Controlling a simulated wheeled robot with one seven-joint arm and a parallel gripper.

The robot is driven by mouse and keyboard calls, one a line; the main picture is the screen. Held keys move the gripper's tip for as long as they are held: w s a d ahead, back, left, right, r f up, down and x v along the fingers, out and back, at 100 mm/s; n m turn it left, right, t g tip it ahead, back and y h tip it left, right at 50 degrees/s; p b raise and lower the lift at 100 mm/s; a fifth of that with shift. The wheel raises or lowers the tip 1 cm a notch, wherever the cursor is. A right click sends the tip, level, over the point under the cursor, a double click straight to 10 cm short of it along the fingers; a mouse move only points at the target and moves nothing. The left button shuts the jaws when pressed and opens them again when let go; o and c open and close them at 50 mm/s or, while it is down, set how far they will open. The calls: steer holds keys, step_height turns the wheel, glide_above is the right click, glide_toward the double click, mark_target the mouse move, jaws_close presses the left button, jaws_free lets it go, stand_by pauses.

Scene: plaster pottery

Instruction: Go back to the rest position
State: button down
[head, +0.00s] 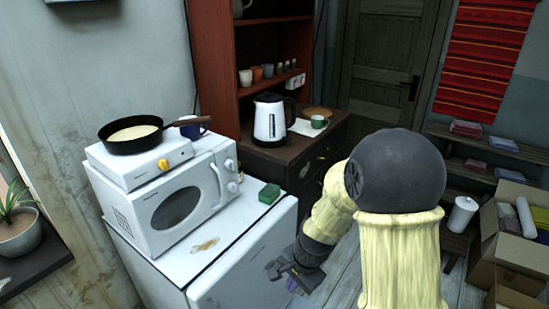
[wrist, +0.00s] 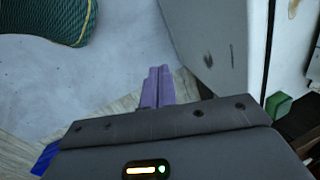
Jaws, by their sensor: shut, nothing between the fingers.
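My gripper (head: 291,284) hangs in front of the white fridge (head: 240,262), low at the end of my arm. In the wrist view its purple fingers (wrist: 157,86) are together and hold nothing. The fridge's white side shows right of the fingers in the wrist view (wrist: 212,45). In the head view my arm's large dark joint and pale yellow sleeves cover part of the floor and cabinet.
A microwave (head: 175,199) stands on the fridge with a hot plate and frying pan (head: 131,134) on top. A green sponge (head: 269,193) lies at the fridge top's edge. A kettle (head: 270,121) stands on the dark cabinet. Cardboard boxes (head: 515,240) stand at the right.

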steer(key=s+d+r+n+t+h+p, duration=0.1)
steer(key=s+d+r+n+h, duration=0.1)
steer(key=s+d+r+n, duration=0.7)
steer(key=shift+s+d, duration=0.2)
steer(key=shift+d, duration=0.7)
